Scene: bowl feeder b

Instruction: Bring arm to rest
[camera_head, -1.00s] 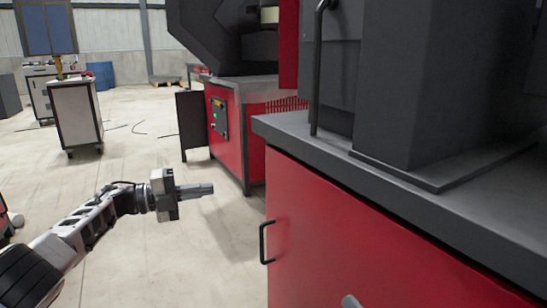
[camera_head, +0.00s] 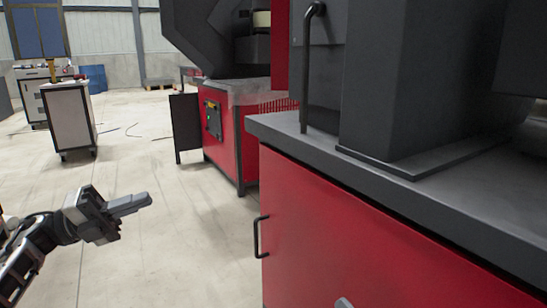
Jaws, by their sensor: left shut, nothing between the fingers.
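My left gripper (camera_head: 143,201) is at the lower left of the head view, at the end of my left arm (camera_head: 28,250). Its fingers are together, with nothing between them, and they point right. It hangs over open floor, apart from the red cabinet to its right.
A red cabinet (camera_head: 350,230) with a dark top and a black handle (camera_head: 261,237) fills the right side. Another red machine (camera_head: 222,140) stands behind. A white cart (camera_head: 70,118) is at the back left. The floor (camera_head: 170,250) between is clear.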

